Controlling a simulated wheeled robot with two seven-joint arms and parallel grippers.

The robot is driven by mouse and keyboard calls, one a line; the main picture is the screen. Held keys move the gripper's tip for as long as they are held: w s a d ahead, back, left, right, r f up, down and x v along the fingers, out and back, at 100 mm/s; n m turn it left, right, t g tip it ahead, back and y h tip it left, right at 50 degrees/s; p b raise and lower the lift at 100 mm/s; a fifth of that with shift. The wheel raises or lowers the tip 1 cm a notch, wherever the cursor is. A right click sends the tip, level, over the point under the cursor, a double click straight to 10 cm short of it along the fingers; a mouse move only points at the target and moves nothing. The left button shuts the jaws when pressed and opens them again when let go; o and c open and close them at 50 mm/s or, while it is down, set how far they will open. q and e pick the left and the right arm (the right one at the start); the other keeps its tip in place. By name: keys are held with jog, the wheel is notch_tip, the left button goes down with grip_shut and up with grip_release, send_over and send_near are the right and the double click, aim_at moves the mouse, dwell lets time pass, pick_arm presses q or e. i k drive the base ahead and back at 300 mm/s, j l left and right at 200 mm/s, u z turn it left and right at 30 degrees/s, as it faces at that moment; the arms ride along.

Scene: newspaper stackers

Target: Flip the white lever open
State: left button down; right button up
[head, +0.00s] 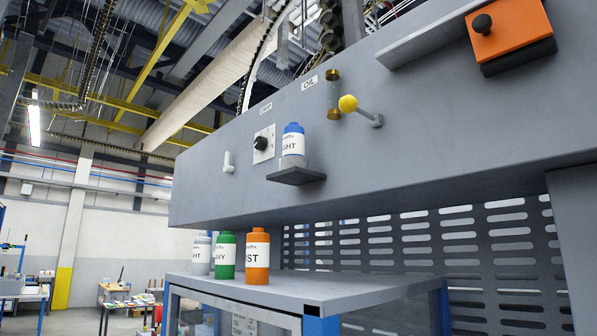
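The white lever (228,161) is a small light handle on the left part of the grey machine panel (400,135). It looks roughly upright, with its lower end bent towards the panel. It is too small to tell its exact setting. Neither my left gripper nor my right gripper shows in the head view.
A black knob (261,143), a blue-capped bottle (293,146) on a small shelf (297,176), a yellow-knobbed lever (348,104) and an orange box (509,33) sit along the panel. Below, a cabinet top (335,291) bears grey, green (225,255) and orange (257,256) bottles.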

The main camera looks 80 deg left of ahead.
aim_at(228, 169)
jog(key=u, duration=3.2)
jog(key=i+j+z, duration=0.15)
jog(key=j+z, duration=0.2)
jog(key=i+j+z, duration=0.1)
jog(key=j+z, duration=0.2)
